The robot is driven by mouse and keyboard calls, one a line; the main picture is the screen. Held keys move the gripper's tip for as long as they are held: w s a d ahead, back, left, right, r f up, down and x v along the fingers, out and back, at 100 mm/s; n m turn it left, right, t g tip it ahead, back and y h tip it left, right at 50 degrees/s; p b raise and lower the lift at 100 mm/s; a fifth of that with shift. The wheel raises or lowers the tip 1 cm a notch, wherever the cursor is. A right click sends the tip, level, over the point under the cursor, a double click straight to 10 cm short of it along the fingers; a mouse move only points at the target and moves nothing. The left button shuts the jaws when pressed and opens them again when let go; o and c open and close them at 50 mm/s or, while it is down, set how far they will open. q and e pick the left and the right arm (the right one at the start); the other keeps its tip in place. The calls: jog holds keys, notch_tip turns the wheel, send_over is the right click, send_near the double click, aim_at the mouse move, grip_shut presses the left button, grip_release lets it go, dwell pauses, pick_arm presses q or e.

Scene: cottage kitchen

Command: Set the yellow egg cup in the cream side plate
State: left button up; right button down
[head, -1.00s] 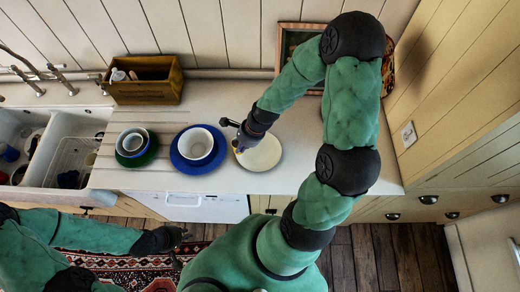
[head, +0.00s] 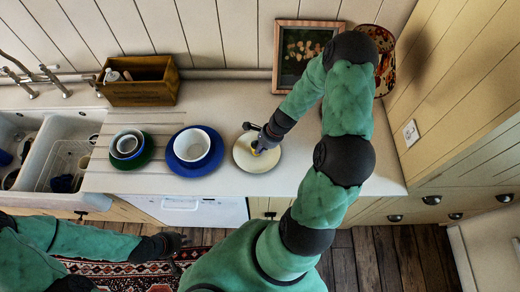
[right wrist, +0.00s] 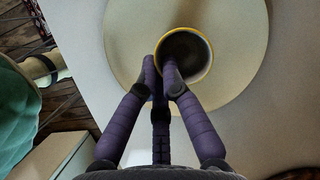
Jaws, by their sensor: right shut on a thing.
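The yellow egg cup (head: 254,150) is over the cream side plate (head: 270,160) on the counter. My right gripper (head: 257,143) is shut on it. In the right wrist view the cup (right wrist: 209,66) shows a yellow rim and dark inside, seen from above, against the plate (right wrist: 125,45). The fingertips of my right gripper (right wrist: 162,72) pinch the near side of its wall, one finger reaching over the opening. I cannot tell whether the cup's base touches the plate. My left gripper (head: 182,240) hangs low in front of the counter, away from the plate; its fingers are too small to read.
Left of the plate stand a white bowl on a blue plate (head: 174,163) and nested bowls on a green plate (head: 121,162). A wooden box (head: 140,82) and a framed picture (head: 299,55) are at the back wall. The sink (head: 60,150) is far left. Counter right of the plate is clear.

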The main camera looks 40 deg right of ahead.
jog(key=shift+f, duration=0.1)
jog(key=shift+f, duration=0.25)
jog(key=c, duration=1.4)
grip_release()
jog(key=shift+r, duration=0.15)
jog(key=shift+r, duration=0.3)
jog(key=p+v, duration=0.2)
jog(key=v, duration=1)
jog(key=shift+f, duration=0.1)
